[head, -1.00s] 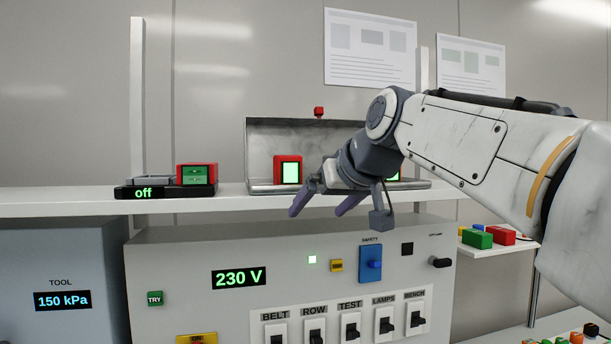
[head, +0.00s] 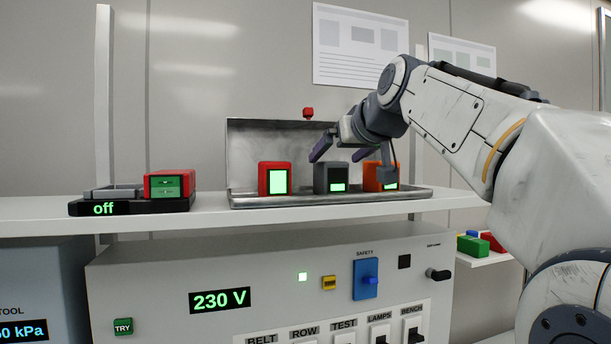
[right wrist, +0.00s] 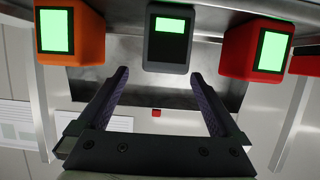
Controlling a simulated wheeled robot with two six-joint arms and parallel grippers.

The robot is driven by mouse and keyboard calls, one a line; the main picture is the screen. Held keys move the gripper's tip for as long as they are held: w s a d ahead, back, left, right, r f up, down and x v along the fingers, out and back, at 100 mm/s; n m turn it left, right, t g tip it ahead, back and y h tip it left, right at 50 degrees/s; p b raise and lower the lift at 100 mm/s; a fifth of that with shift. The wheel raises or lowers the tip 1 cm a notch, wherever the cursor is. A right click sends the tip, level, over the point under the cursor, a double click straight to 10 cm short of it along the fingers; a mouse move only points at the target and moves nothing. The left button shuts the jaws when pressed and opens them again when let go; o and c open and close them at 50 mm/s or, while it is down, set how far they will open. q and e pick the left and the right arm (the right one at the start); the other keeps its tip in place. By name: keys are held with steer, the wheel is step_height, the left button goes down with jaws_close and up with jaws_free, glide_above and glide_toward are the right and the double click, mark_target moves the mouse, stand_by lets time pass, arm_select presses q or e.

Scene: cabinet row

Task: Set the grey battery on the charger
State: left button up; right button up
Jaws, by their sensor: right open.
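The grey battery (head: 331,178) stands upright in the metal tray (head: 300,201) on the shelf, between a red battery (head: 275,179) and an orange battery (head: 374,178). The charger (head: 130,207) lies at the shelf's left. It reads "off" and holds a red battery (head: 170,184) in its right part; its left part looks empty. My right gripper (head: 352,152) is open and empty, close to the top of the grey battery. In the right wrist view its fingers (right wrist: 158,100) point toward the grey battery (right wrist: 168,38) without closing around it. My left gripper is not in view.
The shelf (head: 215,219) is clear between charger and tray. A small red knob (head: 308,113) stands above the tray's upright back. Below is a panel (head: 265,270) with switches and a 230 V display. Coloured blocks (head: 480,244) lie on a lower shelf at right.

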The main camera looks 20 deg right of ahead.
steer(key=shift+w+a+f, duration=0.15)
steer(key=shift+w+a, duration=0.1)
steer(key=shift+w, duration=0.35)
steer(key=p+x, duration=0.2)
steer(key=x, duration=0.2)
steer(key=shift+w+a+f, duration=0.1)
steer(key=shift+w+f, duration=0.4)
steer(key=shift+w, duration=0.05)
steer(key=shift+r, duration=0.1)
jaws_close()
